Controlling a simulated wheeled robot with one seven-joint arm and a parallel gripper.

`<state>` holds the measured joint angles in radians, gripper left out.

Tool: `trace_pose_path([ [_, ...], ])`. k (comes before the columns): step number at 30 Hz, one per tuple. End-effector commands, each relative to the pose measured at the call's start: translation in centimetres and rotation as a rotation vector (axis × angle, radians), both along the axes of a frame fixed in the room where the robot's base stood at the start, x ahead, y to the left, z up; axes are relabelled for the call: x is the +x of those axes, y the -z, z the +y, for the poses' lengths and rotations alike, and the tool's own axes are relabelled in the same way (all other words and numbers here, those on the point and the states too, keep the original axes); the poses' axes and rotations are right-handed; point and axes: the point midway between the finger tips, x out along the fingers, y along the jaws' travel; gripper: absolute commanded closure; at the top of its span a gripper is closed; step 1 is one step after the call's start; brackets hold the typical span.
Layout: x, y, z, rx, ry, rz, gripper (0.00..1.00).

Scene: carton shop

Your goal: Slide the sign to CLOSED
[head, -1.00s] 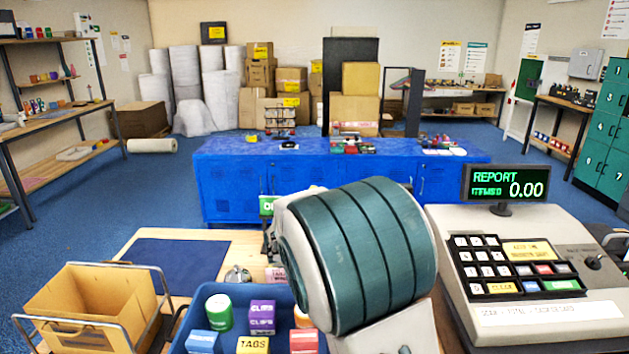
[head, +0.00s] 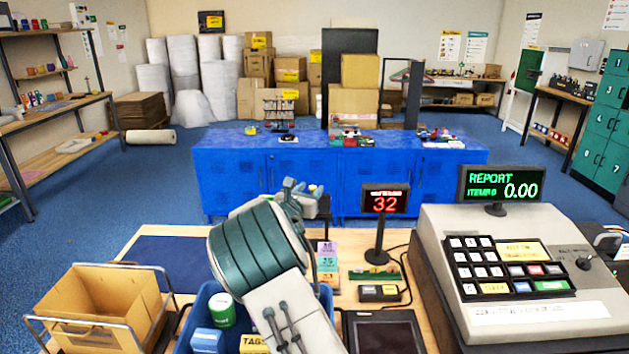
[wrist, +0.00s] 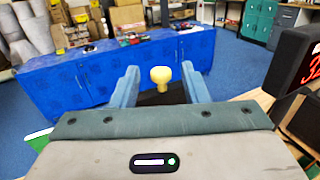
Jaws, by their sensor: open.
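My gripper (head: 302,190) is over the far side of the counter in the head view, with its blue fingers pointing away. In the wrist view my gripper (wrist: 160,72) is open. A pale yellow round knob (wrist: 162,77) stands between its two fingers, with a gap showing on each side. A dark surface (wrist: 160,97) lies below the knob. A green and white panel (wrist: 38,138), probably part of the sign, shows at the left edge of the wrist view. In the head view my arm hides most of the sign, and its lettering cannot be read.
A red number display (head: 385,203) on a stand is right of my gripper, and shows in the wrist view (wrist: 300,68). The cash register (head: 545,250) is at the right. A blue tray (head: 185,340) and a carton (head: 95,305) are at the left. A blue cabinet (head: 380,185) stands beyond.

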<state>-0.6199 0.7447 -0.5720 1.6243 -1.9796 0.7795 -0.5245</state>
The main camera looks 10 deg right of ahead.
Motion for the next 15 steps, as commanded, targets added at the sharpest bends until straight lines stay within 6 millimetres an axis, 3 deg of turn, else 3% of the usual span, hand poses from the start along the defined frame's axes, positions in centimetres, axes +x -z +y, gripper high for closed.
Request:
trace_pose_path([
  [6, 2.7, -0.2, -1.9, -0.001, 0.002, -0.001, 0.59],
  [15, 3.6, 0.0, -2.4, 0.001, 0.0, 0.0, 0.59],
])
